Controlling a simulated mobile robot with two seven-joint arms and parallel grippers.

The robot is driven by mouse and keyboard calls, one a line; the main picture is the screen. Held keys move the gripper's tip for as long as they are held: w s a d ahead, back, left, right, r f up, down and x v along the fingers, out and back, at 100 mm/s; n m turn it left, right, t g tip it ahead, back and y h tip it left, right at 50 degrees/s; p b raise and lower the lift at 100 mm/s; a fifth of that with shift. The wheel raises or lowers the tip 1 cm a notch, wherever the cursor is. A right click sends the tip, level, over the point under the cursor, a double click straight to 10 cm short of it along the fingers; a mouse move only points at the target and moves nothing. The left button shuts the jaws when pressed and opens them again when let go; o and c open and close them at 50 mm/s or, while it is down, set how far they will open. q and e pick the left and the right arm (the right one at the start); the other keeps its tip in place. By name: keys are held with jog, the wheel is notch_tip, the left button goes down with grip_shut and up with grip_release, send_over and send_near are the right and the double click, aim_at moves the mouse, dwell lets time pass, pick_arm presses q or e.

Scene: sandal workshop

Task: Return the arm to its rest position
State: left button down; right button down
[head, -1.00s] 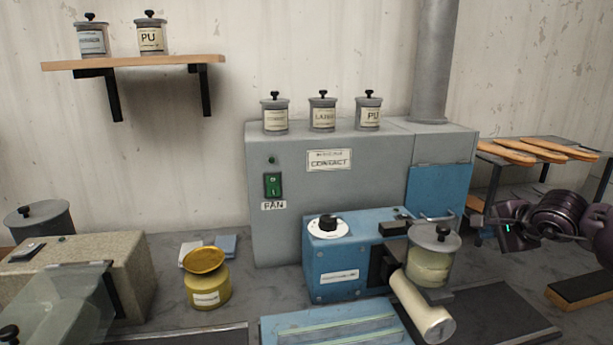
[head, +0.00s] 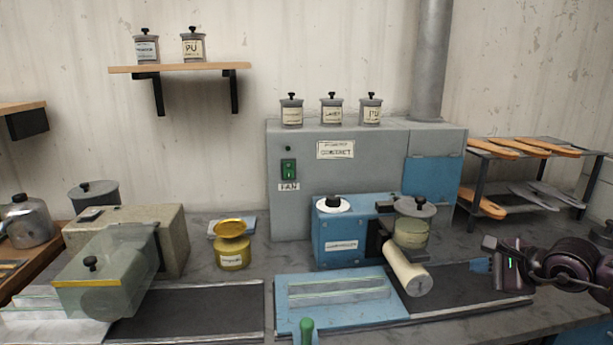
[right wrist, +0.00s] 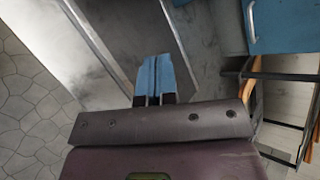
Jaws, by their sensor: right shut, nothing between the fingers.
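My right arm comes in from the right edge in the head view. Its gripper (head: 480,265) is at the right end of the bench, low over the dark mat, with blue fingertips pointing left. In the right wrist view the two blue fingers (right wrist: 154,76) are pressed together with nothing between them. My left gripper is not in view.
The blue roller machine (head: 345,240) with its pale roller stands left of my right gripper. A rack (head: 480,165) with several orange soles is behind it. A grey cabinet (head: 300,200), a yellow pot (head: 232,258) and a glass-lidded box (head: 105,275) are farther left.

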jog(key=s+a+f+m+t+y, duration=0.1)
jog(key=s+a+m+t+y, duration=0.5)
jog(key=a+m, duration=0.65)
jog(key=s+d+f+m+g+h, duration=0.1)
jog(key=s+d+f+m+h, duration=0.3)
jog(key=m, duration=0.7)
jog(key=s+d+f+m+g+h, duration=0.2)
jog(key=s+f+m+h, duration=0.4)
jog(key=m, duration=0.5)
jog(key=s+d+f+m+g+h, duration=0.1)
jog(key=s+d+f+m+h, duration=0.4)
jog(key=m, duration=0.6)
jog(key=s+a+f+m+g+y, duration=0.25)
jog(key=s+a+m+g, duration=0.2)
jog(key=s, duration=0.45)
jog(key=s+a+f+m+g+y, duration=0.1)
jog(key=s+a+f+m+g, duration=0.3)
jog(key=s, duration=0.5)
jog(key=w+f+n+t, duration=0.1)
jog(key=w+f+t, duration=0.6)
jog(key=w, duration=0.1)
jog(key=shift+w+a+f+n, duration=0.15)
jog(key=shift+f+n, duration=0.15)
